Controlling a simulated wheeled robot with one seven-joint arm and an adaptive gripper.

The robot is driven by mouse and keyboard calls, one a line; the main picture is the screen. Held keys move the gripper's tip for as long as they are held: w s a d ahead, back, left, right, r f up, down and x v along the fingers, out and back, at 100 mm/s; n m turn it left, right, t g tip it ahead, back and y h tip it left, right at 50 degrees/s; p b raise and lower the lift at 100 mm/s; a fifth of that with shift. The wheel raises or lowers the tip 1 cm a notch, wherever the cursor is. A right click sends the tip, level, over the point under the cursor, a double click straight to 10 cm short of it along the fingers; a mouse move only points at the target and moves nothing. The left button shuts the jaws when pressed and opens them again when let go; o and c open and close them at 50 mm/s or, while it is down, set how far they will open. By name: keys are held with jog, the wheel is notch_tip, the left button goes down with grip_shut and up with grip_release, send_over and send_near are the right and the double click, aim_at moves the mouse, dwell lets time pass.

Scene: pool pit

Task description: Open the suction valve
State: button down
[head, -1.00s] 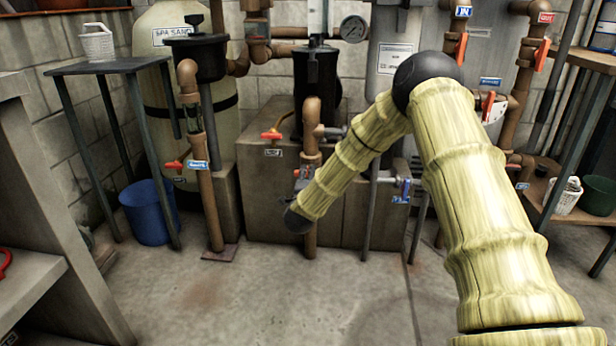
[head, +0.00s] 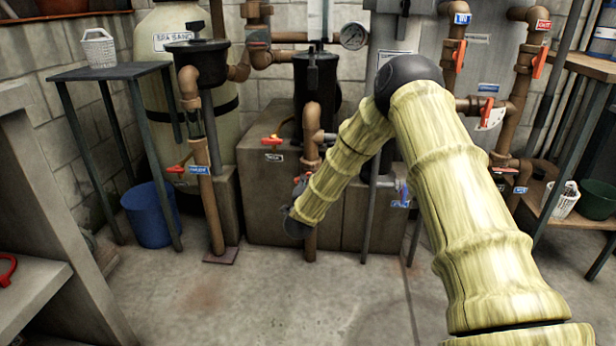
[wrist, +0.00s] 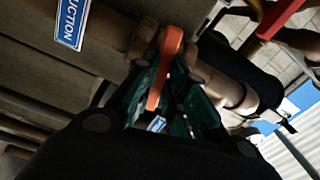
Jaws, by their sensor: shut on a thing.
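The suction valve's orange handle (wrist: 171,48) stands between my gripper's fingers in the wrist view, close to a brown pipe. My gripper (wrist: 166,80) is shut on it, with a dark green finger on each side. The blue SUCTION label (wrist: 72,22) shows at the upper left, its first letter cut off. In the head view my arm's end hides most of this valve and the gripper. The brown pipe (head: 311,120) runs down behind it. I cannot tell the handle's exact angle to its pipe.
A red valve handle (head: 178,168) is on the left pipe. A blue bucket (head: 148,215) stands under the dark table (head: 112,71). The floor in front is clear.

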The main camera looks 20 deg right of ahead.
jog(key=n+p, duration=1)
jog(key=n, duration=0.6)
jog(key=shift+f+p, duration=0.15)
jog(key=shift+p, duration=0.25)
jog(key=c, duration=1.4)
grip_release()
jog(key=shift+o, duration=0.2)
jog(key=p+v, duration=0.3)
jog(key=v, duration=0.4)
